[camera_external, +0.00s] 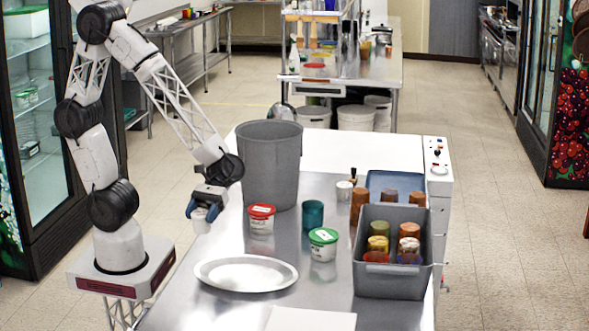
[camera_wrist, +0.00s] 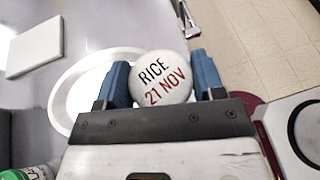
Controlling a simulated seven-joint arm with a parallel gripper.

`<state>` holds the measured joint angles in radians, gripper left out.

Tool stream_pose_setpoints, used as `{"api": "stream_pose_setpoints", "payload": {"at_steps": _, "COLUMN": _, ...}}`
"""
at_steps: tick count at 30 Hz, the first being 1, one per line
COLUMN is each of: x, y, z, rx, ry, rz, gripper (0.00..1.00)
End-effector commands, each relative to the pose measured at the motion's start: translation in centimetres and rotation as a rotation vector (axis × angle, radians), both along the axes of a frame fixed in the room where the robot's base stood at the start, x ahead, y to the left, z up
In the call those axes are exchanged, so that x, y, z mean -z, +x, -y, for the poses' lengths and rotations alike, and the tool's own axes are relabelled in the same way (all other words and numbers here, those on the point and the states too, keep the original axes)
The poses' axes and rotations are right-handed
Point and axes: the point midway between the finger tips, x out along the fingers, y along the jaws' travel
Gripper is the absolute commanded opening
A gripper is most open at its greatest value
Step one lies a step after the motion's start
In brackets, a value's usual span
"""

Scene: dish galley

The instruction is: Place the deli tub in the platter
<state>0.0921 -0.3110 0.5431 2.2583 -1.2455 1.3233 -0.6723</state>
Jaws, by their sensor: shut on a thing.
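My gripper (camera_external: 203,208) is shut on a white deli tub (camera_external: 201,222) and holds it above the left edge of the steel table. In the wrist view, the tub's white lid (camera_wrist: 158,78) reads "RICE 21 NOV" and sits between the two blue fingers (camera_wrist: 162,70). The platter (camera_external: 246,273) is an oval, pale, empty dish lying on the table, in front of and to the right of the held tub. In the wrist view, the platter (camera_wrist: 78,88) lies beyond and left of the tub, partly hidden by the left finger.
A red-lidded tub (camera_external: 261,219), a green-lidded tub (camera_external: 323,244) and a teal cup (camera_external: 313,214) stand behind the platter. A tall grey bin (camera_external: 270,165) stands behind them. A grey crate (camera_external: 388,284) with several jars is at right. A white board (camera_external: 311,319) lies at the front.

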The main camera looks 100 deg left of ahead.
Motion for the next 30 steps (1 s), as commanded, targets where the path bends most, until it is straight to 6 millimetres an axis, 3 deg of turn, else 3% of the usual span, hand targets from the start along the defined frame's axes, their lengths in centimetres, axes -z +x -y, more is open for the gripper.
{"api": "stream_pose_setpoints", "payload": {"at_steps": 3, "x": 2.6, "y": 0.0, "z": 0.0, "rx": -0.001, "ry": 0.001, "rz": -0.003, "gripper": 0.37}}
{"api": "stream_pose_setpoints", "payload": {"at_steps": 9, "x": 4.4, "y": 0.0, "z": 0.0, "rx": -0.001, "ry": 0.0, "rz": 0.001, "gripper": 0.37}}
{"api": "stream_pose_setpoints", "payload": {"at_steps": 23, "x": 4.5, "y": 0.2, "z": 0.1, "rx": -0.001, "ry": 0.0, "rz": 0.001, "gripper": 0.37}}
{"api": "stream_pose_setpoints", "payload": {"at_steps": 30, "x": 4.8, "y": 2.1, "z": 1.0, "rx": -0.001, "ry": 0.0, "rz": 0.001, "gripper": 0.37}}
